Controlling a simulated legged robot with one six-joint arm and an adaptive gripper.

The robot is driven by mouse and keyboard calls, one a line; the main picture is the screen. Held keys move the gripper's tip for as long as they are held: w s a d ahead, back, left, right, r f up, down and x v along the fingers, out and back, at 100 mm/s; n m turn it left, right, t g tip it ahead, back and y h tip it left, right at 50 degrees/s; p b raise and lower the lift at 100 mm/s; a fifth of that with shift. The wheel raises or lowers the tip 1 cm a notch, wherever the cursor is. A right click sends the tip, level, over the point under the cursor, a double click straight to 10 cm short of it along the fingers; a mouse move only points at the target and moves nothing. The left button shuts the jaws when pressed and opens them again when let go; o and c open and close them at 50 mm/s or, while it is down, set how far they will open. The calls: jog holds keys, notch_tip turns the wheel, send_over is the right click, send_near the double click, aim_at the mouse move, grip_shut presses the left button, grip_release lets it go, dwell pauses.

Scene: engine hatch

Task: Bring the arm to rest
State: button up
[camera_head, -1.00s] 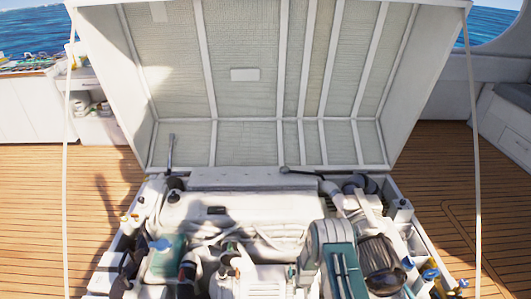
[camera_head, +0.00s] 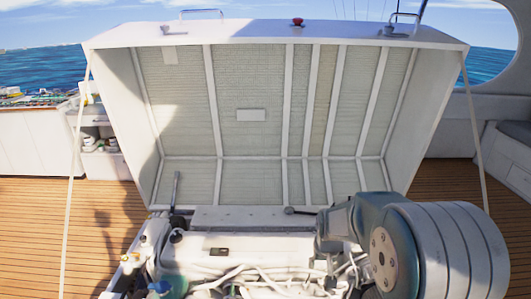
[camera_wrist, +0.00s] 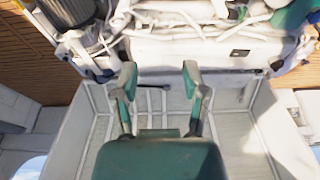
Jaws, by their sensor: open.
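My gripper (camera_wrist: 160,80) is open and empty in the wrist view, its two green fingers apart. Behind the fingers, the wrist view is upside down and shows the engine (camera_wrist: 200,50) and the raised hatch lid. In the head view, my arm's large grey joint fills the lower right, close to the camera. It covers the right part of the engine bay. I cannot make out my gripper in the head view.
The white hatch lid (camera_head: 250,115) stands open behind the engine (camera_head: 235,245). Taut ropes run down at both sides. A cluttered counter (camera_head: 35,135) is at far left, a bench (camera_head: 510,150) at right. Wooden deck (camera_head: 60,225) is clear at left.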

jog(key=s+r+t, duration=0.2)
jog(key=s+r, duration=1.5)
jog(key=s, duration=1.1)
jog(key=shift+s+r+t, duration=0.15)
jog(key=shift+r+t, duration=0.15)
jog(key=shift+t, duration=0.1)
jog(key=shift+a, duration=0.1)
